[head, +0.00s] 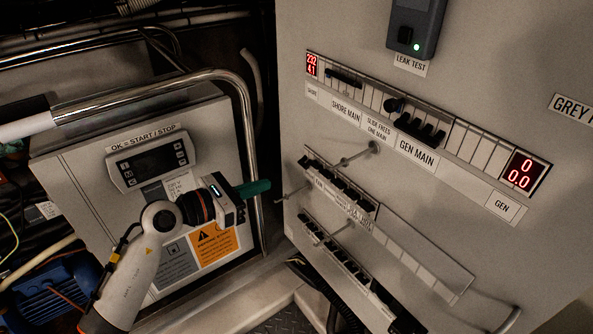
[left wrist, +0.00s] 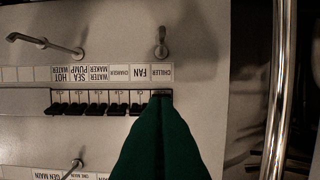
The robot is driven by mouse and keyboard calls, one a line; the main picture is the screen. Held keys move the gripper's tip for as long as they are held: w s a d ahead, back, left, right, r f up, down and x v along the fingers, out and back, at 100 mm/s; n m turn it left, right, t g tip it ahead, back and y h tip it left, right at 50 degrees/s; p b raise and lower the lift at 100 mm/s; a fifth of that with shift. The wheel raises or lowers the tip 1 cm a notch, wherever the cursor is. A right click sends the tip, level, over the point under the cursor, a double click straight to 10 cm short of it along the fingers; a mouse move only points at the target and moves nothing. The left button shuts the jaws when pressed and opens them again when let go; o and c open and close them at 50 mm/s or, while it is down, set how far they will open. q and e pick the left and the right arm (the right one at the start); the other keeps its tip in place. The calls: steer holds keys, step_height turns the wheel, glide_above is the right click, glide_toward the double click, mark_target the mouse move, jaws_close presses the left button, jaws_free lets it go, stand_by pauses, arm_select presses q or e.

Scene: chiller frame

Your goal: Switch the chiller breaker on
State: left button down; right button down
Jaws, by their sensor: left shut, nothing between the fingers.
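The chiller breaker (left wrist: 162,92) is at the right end of the breaker row in the left wrist view, beside the label CHILLER (left wrist: 162,72), which reads upside down. Only a dark edge of it shows; the fingers hide the rest, so I cannot tell its lever position. My left gripper (head: 268,184) has green fingers, shut and empty, pointing right at the panel in the head view. In the left wrist view its fingertips (left wrist: 161,97) overlap the chiller breaker; I cannot tell whether they touch. My right gripper is not in view.
Neighbouring black levers (left wrist: 117,109) sit close beside the fingers. Metal hooks (left wrist: 161,42) stick out of the panel near the row. A chrome rail (head: 245,110) curves behind my left gripper, in front of the grey control box (head: 85,185). The main breaker row (head: 440,125) is above.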

mark_target(311, 169)
arm_select(q)
steer(key=p+x, duration=0.1)
steer(key=x, duration=0.9)
steer(key=shift+p, duration=0.3)
